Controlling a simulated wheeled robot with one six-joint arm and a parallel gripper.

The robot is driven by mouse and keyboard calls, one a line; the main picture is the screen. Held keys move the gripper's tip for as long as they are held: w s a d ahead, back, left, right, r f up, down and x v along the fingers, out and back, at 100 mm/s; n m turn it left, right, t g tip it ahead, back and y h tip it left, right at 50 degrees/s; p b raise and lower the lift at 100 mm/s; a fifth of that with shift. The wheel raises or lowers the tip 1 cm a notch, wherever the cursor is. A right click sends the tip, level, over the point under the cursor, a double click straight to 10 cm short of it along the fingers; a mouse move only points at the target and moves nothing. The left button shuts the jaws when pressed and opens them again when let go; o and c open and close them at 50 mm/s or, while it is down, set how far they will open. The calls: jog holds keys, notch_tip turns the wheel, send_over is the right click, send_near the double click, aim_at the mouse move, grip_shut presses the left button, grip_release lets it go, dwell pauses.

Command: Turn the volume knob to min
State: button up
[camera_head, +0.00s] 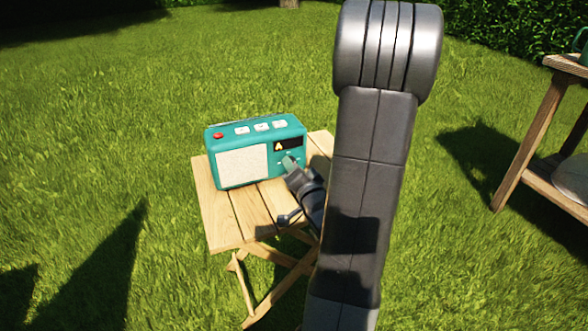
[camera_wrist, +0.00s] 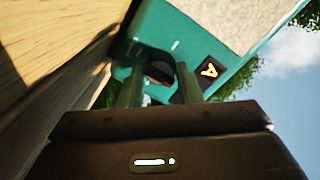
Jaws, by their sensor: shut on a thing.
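A teal radio (camera_head: 258,132) stands upright on a small slatted wooden table (camera_head: 226,226). It has a pale speaker grille, a red button and several white buttons on top, and a dark display with an orange mark. My gripper (camera_head: 290,164) is at the right part of the radio's front, below the display. In the wrist view, my gripper (camera_wrist: 158,84) has its two fingers on either side of a dark round volume knob (camera_wrist: 158,72) on the teal radio (camera_wrist: 215,28). The fingers are shut on the knob. The knob's setting cannot be read. My gripper hides the knob in the head view.
A second wooden table (camera_head: 528,140) stands at the right, with a green object (camera_head: 583,48) on its top and a pale object on its lower shelf. Grass lies around. The small table's front left is bare. My arm covers its right side.

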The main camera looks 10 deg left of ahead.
jog(key=o, duration=1)
jog(key=shift+c, duration=0.2)
jog(key=v, duration=1.4)
jog(key=shift+p, duration=0.4)
jog(key=shift+w+a, duration=0.1)
jog(key=shift+w, duration=0.05)
jog(key=x, duration=1.3)
jog(key=shift+w+a+b, duration=0.15)
jog(key=shift+w+b, duration=0.1)
jog(key=shift+b, duration=0.15)
